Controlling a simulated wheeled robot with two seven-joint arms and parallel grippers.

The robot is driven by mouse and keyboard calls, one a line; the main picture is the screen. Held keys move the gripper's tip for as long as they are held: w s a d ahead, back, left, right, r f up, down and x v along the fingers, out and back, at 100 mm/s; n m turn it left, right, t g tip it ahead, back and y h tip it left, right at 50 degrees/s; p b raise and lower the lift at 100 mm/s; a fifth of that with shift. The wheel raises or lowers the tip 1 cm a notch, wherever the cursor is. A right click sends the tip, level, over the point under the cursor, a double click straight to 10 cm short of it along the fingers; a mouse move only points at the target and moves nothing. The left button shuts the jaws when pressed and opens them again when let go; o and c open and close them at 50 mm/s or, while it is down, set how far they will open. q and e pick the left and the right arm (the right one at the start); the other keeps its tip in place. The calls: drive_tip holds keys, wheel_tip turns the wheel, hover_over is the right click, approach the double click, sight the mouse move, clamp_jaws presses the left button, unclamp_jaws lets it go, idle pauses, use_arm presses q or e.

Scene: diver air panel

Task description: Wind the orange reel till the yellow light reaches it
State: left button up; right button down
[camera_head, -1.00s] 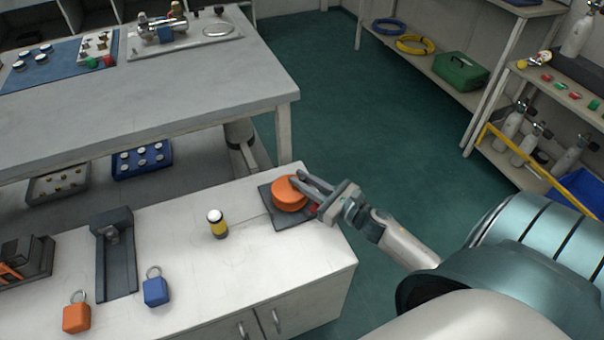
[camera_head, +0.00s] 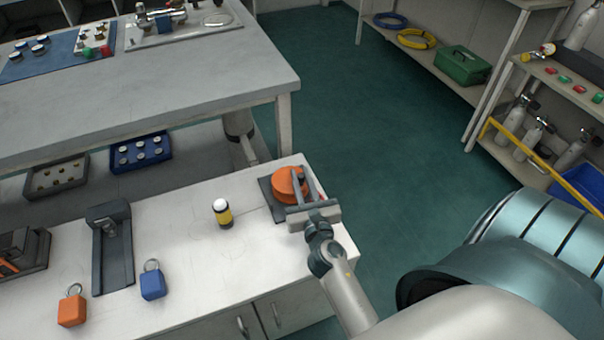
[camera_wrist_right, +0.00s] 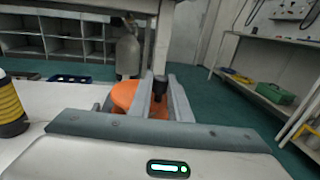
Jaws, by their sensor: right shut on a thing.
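The orange reel (camera_head: 286,186) sits on a dark base plate (camera_head: 268,203) at the right end of the white cabinet top. My right gripper (camera_head: 302,184) reaches over the reel from the front. In the right wrist view its fingers (camera_wrist_right: 168,97) are shut on the reel's dark upright handle (camera_wrist_right: 159,86), with the orange disc (camera_wrist_right: 123,94) behind and beside them. The yellow light (camera_head: 223,213), a small yellow and black cylinder with a white top, stands upright left of the reel, apart from it. A line between them is hard to make out. My left gripper is out of view.
A blue padlock-shaped block (camera_head: 152,283), an orange one (camera_head: 72,309) and a dark bracket (camera_head: 112,250) stand farther left on the cabinet top. A grey table (camera_head: 150,85) stands behind. The green floor at right is clear.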

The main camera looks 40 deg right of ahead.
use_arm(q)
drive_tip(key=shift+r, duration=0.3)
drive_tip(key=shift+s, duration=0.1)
use_arm(e)
drive_tip(key=c, duration=1.7)
unclamp_jaws()
drive_tip(key=shift+w+a, duration=0.1)
drive_tip(key=shift+o, duration=0.2)
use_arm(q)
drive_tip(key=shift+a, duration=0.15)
use_arm(e)
drive_tip(key=shift+s, duration=0.2)
